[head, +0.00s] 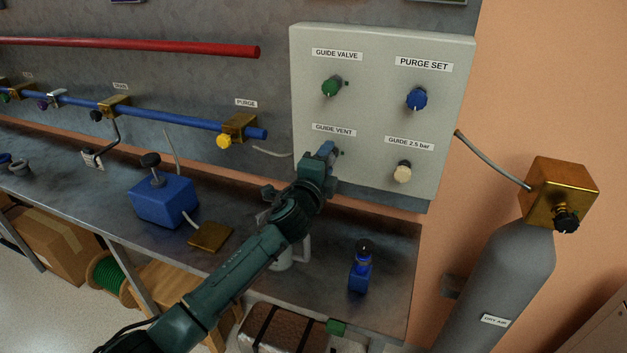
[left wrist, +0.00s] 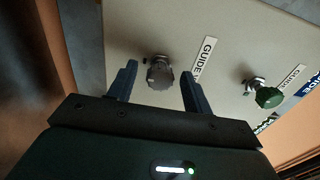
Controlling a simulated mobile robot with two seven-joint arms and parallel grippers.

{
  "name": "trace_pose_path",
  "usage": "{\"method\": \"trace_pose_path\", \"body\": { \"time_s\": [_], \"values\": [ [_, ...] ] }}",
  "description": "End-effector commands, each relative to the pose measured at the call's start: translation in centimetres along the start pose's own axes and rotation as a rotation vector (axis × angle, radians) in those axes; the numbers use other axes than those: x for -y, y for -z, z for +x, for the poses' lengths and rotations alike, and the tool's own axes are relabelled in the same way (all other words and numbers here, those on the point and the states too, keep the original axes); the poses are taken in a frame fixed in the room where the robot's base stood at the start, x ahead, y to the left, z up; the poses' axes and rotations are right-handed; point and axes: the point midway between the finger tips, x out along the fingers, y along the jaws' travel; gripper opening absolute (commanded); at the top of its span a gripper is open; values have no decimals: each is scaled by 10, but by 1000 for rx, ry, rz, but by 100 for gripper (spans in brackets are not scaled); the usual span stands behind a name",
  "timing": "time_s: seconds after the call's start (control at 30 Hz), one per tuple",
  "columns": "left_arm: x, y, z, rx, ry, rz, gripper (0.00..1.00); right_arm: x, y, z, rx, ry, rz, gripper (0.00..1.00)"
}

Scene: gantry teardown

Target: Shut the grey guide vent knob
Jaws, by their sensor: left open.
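The grey guide vent knob (left wrist: 159,74) shows in the left wrist view on the pale panel, beside a label reading "GUIDE". It sits between the two open fingers of my left gripper (left wrist: 156,88), apart from both. In the head view my left gripper (head: 322,158) is at the panel (head: 381,110), under the "GUIDE VENT" label (head: 334,129), and it hides the grey knob. My right gripper shows in neither view.
The green guide valve knob (head: 331,87) is above, the blue purge set knob (head: 416,98) upper right, and the cream guide 2.5 bar knob (head: 402,172) to the right. A blue bottle-like item (head: 360,274) stands on the bench below. A grey cylinder (head: 505,270) stands at right.

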Motion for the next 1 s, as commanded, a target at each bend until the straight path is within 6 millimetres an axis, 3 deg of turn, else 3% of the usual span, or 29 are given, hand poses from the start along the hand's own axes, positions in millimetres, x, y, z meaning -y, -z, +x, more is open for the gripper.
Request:
{"method": "trace_pose_path", "body": {
  "time_s": [0.4,0.6,1.0],
  "values": [
    [-2,0,-79,-2,-2,1,50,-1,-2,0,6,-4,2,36],
    [-1,0,-107,-1,-2,1,50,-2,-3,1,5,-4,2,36],
    [0,0,-118,0,-1,2,50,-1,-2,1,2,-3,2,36]
  ]
}}
